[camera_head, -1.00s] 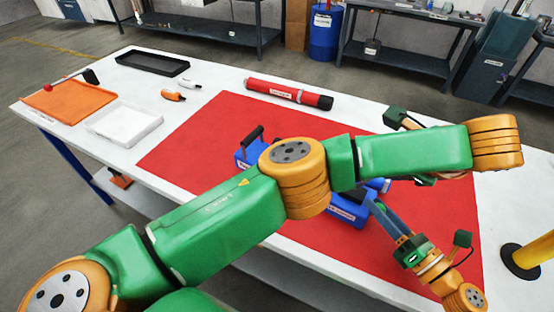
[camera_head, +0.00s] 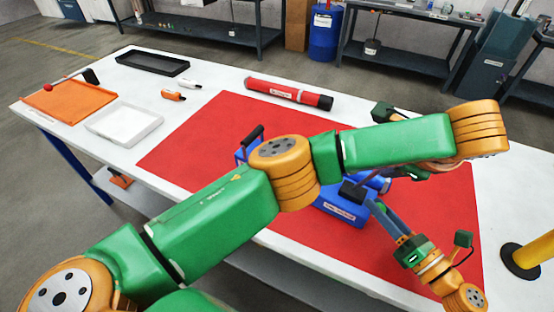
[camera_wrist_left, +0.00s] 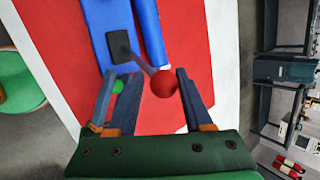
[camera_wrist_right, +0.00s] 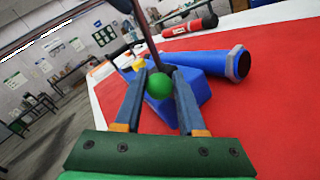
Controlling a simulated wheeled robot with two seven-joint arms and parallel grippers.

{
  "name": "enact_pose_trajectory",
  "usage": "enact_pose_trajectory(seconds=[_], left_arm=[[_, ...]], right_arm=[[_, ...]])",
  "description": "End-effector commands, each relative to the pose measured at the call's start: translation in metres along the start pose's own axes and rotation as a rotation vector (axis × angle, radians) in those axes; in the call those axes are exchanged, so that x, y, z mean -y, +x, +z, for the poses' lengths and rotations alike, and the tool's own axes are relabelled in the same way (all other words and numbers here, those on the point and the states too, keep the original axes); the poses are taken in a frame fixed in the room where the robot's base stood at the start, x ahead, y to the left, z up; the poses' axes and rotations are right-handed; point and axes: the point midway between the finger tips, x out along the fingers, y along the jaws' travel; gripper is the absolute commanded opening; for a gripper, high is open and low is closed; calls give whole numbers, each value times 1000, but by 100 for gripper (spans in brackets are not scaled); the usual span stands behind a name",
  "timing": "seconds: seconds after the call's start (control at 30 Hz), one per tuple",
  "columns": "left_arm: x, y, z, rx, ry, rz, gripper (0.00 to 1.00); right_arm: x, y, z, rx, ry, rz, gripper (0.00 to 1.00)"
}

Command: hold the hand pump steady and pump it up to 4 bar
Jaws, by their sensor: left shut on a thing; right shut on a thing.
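The blue hand pump (camera_head: 342,210) lies on the red mat (camera_head: 220,130), partly covered by my left forearm in the head view. It has a black block on top, and its blue cylinder (camera_wrist_right: 212,63) shows a hexagonal end. My left gripper (camera_wrist_left: 150,75) is shut on a red ball knob (camera_wrist_left: 163,83) at the end of a thin rod rising from the pump's black plate (camera_wrist_left: 126,44). In the head view its fingers are hidden. My right gripper (camera_head: 374,204) is at the pump's near right side, shut on a green ball knob (camera_wrist_right: 159,86). No gauge reading is legible.
A red tube with a black end (camera_head: 290,93) lies at the mat's far edge. White (camera_head: 125,123), orange (camera_head: 70,100) and black (camera_head: 152,62) trays stand at the left. A yellow post (camera_head: 530,255) stands at the right. My left arm crosses above the mat.

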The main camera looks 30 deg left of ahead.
Motion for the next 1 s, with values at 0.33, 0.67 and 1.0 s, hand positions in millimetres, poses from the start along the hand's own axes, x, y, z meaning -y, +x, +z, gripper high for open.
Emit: enact_pose_trajectory(seconds=[0.33, 0.67, 1.0], left_arm=[[2, -2, 7, -50, -27, -4, 0], [3, -1, 18, -116, -69, -1, 0], [3, -1, 26, -170, -100, 3, 0]], right_arm=[[4, -1, -6, -11, 4, -11, 0], [4, -1, -6, -11, 4, -11, 0], [4, -1, -6, -11, 4, -11, 0]])
